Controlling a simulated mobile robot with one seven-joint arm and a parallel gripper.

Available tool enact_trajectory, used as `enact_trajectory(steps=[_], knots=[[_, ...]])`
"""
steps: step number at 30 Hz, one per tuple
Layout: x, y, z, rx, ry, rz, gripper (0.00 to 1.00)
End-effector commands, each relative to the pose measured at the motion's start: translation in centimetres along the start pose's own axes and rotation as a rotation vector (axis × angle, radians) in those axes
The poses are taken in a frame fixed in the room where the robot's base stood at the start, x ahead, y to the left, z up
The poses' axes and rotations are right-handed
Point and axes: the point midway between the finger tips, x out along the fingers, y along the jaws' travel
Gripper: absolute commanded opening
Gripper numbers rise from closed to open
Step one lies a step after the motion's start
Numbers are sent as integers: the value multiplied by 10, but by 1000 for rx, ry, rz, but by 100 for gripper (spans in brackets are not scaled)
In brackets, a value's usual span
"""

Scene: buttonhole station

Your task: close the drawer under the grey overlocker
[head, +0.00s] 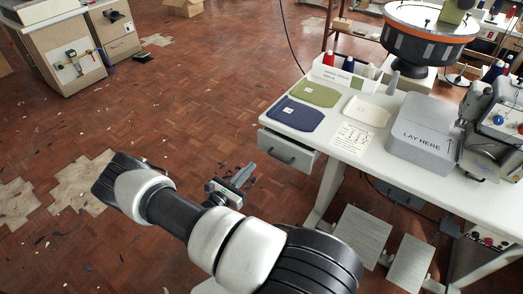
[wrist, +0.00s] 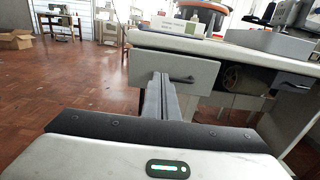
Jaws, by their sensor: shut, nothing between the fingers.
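The grey overlocker (head: 492,118) stands on the right part of the white table, partly cut off by the frame edge. A pale grey drawer front (head: 287,153) with a dark handle hangs under the table's left end. It also shows in the wrist view (wrist: 203,72), behind my fingers. Another, blue-grey drawer front (wrist: 296,83) with a handle is under the table at the right of the wrist view. How far either drawer is out, I cannot tell. My gripper (head: 243,175) is shut and empty, left of the pale drawer front and apart from it. Its fingers (wrist: 163,95) point towards that front.
On the white table (head: 372,172) lie green (head: 315,94) and blue (head: 297,114) fabric pieces and a grey block (head: 422,135) marked LAY HERE. Pedals (head: 360,238) and table legs stand below. The parquet floor (head: 215,85) left of the table is open, with scattered scraps.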

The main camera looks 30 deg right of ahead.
Motion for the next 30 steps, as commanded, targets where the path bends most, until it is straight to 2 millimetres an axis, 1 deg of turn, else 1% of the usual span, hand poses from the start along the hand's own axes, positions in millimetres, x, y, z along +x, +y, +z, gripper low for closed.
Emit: enact_trajectory(steps=[5,12,18,21,24,30], knots=[[26,-2,-1,2,0,-6,0],[79,-2,-1,2,0,-7,0],[115,-2,-1,2,1,-7,0],[126,-2,-1,2,2,-8,0],[133,-2,-1,2,3,-6,0],[137,-2,0,2,3,-6,0]])
